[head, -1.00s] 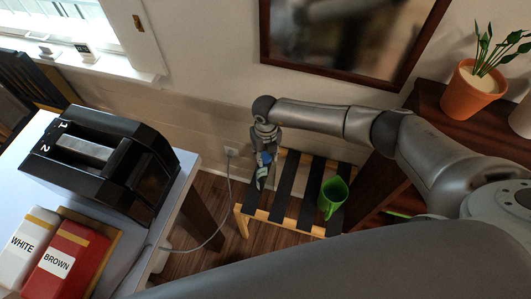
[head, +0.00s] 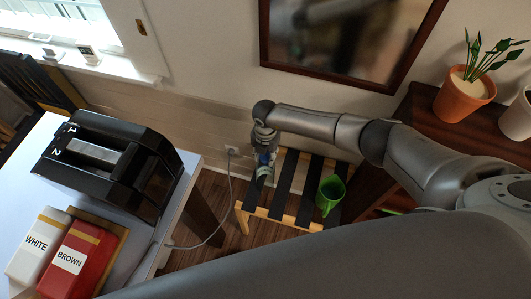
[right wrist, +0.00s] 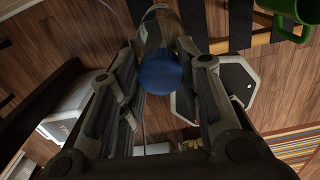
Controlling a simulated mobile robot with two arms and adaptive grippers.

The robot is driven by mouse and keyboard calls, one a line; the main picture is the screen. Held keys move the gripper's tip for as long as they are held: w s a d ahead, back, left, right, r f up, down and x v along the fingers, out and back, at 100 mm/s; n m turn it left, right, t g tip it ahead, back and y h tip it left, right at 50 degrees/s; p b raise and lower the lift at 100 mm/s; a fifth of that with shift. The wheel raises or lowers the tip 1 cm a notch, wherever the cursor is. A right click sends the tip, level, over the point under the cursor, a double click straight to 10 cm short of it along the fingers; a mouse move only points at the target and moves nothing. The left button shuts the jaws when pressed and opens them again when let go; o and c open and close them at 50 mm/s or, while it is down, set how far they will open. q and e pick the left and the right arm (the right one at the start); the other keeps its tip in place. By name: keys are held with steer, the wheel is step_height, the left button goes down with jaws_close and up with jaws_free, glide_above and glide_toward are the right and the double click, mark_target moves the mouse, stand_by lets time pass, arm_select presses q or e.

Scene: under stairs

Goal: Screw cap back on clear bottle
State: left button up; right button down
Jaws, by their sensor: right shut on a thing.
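My right gripper (head: 264,160) is over the slatted stool at the middle of the head view. In the right wrist view its fingers (right wrist: 162,85) are closed around a round blue cap (right wrist: 160,72). The blue cap also shows small between the fingers in the head view (head: 264,158). A pale, see-through shape, seemingly the clear bottle (right wrist: 153,32), is just beyond the cap. Whether cap and bottle touch, or are threaded together, I cannot tell. My left gripper is not in view.
A green mug (head: 330,193) stands on the slatted stool (head: 285,185), right of the gripper. A black toaster (head: 110,160) and white and red canisters (head: 68,262) are on the left table. A potted plant (head: 463,97) is on the right shelf. A cord hangs from the wall outlet.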

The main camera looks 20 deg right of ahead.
steer(key=c, duration=0.9)
jaws_free()
steer(key=shift+c, duration=0.2)
steer(key=o, duration=0.5)
steer(key=shift+c, duration=0.2)
step_height(320, 180, up, 6)
steer(key=p, duration=0.5)
steer(key=shift+f, duration=0.1)
